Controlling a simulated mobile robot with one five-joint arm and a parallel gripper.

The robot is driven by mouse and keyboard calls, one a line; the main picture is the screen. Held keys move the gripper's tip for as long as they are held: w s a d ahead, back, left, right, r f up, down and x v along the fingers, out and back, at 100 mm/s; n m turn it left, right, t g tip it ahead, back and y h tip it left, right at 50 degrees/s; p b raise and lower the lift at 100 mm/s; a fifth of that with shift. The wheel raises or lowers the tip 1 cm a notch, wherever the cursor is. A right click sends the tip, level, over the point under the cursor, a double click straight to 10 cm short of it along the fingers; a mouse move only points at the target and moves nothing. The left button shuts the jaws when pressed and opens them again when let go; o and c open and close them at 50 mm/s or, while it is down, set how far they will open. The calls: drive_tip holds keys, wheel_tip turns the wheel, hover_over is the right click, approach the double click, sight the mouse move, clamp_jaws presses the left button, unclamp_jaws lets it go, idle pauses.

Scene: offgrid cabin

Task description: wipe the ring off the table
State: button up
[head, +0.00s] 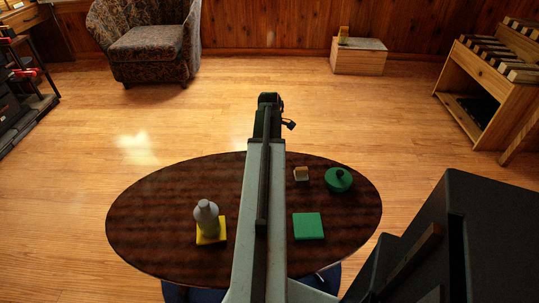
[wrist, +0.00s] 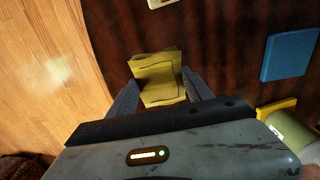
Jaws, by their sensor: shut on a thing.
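My gripper (wrist: 161,84) is shut on a folded yellow cloth (wrist: 158,72), seen in the wrist view between the two fingers. The cloth is over the dark wooden table (wrist: 222,35), near its curved edge; I cannot tell whether it touches the top. In the head view my arm reaches across the oval table (head: 150,220) and hides the fingers and cloth. No ring mark can be made out on the visible tabletop; part of it is hidden behind my arm.
A grey bottle-like thing (head: 206,213) stands on a yellow square (head: 212,238). A blue square (wrist: 289,55) shows in the wrist view.

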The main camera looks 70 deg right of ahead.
wheel_tip(320, 180, up, 3)
drive_tip(key=p, duration=0.3)
drive_tip(key=shift+r, duration=0.2)
drive_tip(key=shift+f, duration=0.1)
drive_tip(key=shift+s, duration=0.1)
